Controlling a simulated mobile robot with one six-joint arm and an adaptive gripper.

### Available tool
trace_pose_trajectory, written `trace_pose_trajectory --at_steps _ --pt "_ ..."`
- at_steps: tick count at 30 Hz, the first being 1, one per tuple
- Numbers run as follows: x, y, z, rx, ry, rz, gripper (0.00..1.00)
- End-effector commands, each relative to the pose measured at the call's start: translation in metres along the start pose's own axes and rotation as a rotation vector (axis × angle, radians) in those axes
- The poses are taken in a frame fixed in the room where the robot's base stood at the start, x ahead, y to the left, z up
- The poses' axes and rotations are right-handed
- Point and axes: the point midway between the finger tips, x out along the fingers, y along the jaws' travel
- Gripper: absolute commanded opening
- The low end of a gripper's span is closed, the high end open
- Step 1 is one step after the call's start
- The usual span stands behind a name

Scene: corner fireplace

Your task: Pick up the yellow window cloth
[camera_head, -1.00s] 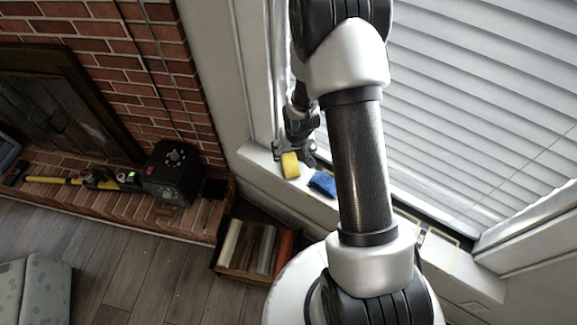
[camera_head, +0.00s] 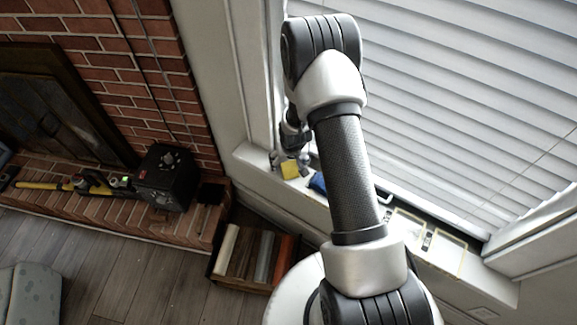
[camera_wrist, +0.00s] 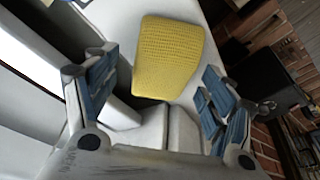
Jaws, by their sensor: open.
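The yellow window cloth (camera_head: 290,169) lies on the white window sill (camera_head: 262,162) near its left end. In the wrist view the cloth (camera_wrist: 168,57) is a textured yellow pad just beyond and between my fingertips. My gripper (camera_wrist: 158,88) is open, with one blue-padded finger on each side and nothing between them that I can see held. In the head view my gripper (camera_head: 288,158) is at the sill beside the cloth, mostly hidden behind my arm. I cannot tell whether a finger touches the cloth.
A blue cloth (camera_head: 318,184) lies on the sill just right of the yellow one, partly behind my arm. Window blinds (camera_head: 470,110) stand behind. A black box (camera_head: 168,180) and a yellow tool (camera_head: 45,185) lie on the brick hearth. A wooden crate (camera_head: 252,258) sits on the floor.

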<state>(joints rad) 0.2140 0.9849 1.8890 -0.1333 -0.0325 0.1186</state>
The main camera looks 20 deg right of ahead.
Motion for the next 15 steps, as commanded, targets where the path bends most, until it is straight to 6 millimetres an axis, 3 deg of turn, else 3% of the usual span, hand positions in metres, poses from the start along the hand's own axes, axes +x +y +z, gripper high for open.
trace_pose_trajectory --at_steps 15 --pt "0.0021 -0.0002 0.0008 0.0 0.0 0.0 0.76"
